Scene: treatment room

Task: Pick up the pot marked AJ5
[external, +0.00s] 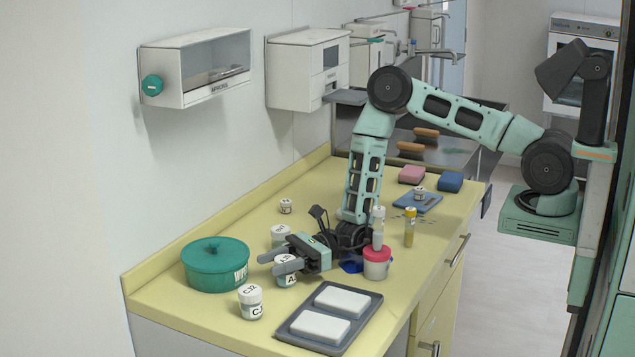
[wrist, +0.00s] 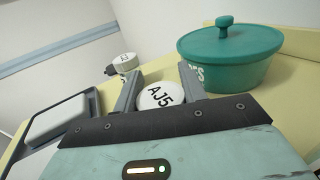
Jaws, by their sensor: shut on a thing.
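The pot marked AJ5 (wrist: 160,97) is a small white-lidded pot. In the wrist view its lid, with the black letters AJ5, sits between my two fingers. In the external view the same pot (external: 287,279) stands at the counter's middle, partly hidden by my gripper (external: 274,264). My gripper is shut on this pot, one finger on each side. The pot appears upright and at or very near the counter; I cannot tell if it touches. Another white-lidded pot, marked CJ2 (external: 250,301), stands nearer the front.
A teal lidded tub (external: 215,266) stands left of my gripper. A grey tray (external: 361,329) with two white blocks lies in front. Another white pot (external: 281,234) stands behind the gripper. A red-lidded pot (external: 377,268) is to its right. The counter's back left is mostly clear.

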